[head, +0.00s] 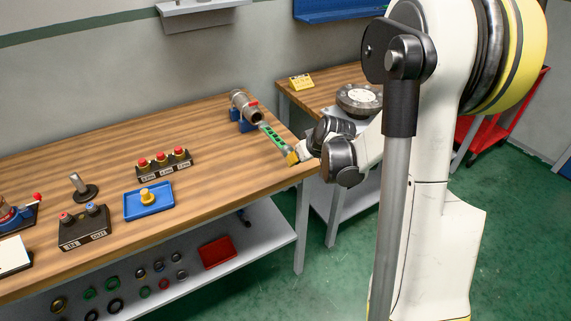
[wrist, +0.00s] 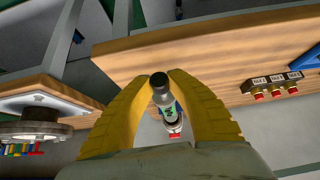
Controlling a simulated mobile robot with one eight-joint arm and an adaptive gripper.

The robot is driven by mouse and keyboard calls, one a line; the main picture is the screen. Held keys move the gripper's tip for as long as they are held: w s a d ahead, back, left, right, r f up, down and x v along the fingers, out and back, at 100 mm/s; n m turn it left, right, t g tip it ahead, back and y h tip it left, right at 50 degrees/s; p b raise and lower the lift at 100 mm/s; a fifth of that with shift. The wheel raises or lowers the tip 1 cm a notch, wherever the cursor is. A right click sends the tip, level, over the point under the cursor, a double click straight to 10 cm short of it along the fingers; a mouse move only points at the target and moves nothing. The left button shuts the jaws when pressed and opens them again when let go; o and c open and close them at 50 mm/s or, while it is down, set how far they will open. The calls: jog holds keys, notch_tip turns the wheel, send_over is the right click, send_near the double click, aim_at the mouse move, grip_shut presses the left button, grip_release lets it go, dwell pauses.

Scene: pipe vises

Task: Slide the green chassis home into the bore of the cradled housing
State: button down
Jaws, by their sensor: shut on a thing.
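The green chassis (head: 274,138) is a slim bar with a green board, slanting up-left from my gripper. My gripper (head: 292,157) has yellow fingers and is shut on its near end. In the wrist view the chassis' dark round end (wrist: 160,82) shows between my fingertips (wrist: 161,78). The housing (head: 241,103) is a grey metal cylinder lying in a blue cradle (head: 238,121) with a red handle. The chassis' far end is at or close to the housing's near mouth; I cannot tell whether it is inside. The bore itself is hidden.
The wooden bench (head: 215,165) is clear around the cradle. A button box (head: 164,163), a blue tray (head: 148,201) and another control box (head: 84,228) stand further left. A second table holds a round metal flange (head: 359,98) behind my wrist.

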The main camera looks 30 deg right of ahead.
aim_at(279, 141)
dwell(0.4)
jog(key=shift+w+b, duration=0.3)
jog(key=shift+w, duration=1.6)
jog(key=shift+w+a, duration=0.1)
jog(key=shift+w, duration=0.95)
jog(key=shift+w+b, duration=0.2)
jog(key=shift+b, duration=0.1)
jog(key=shift+w+a, duration=0.1)
jog(key=shift+w, duration=2.25)
jog(key=shift+w, duration=0.1)
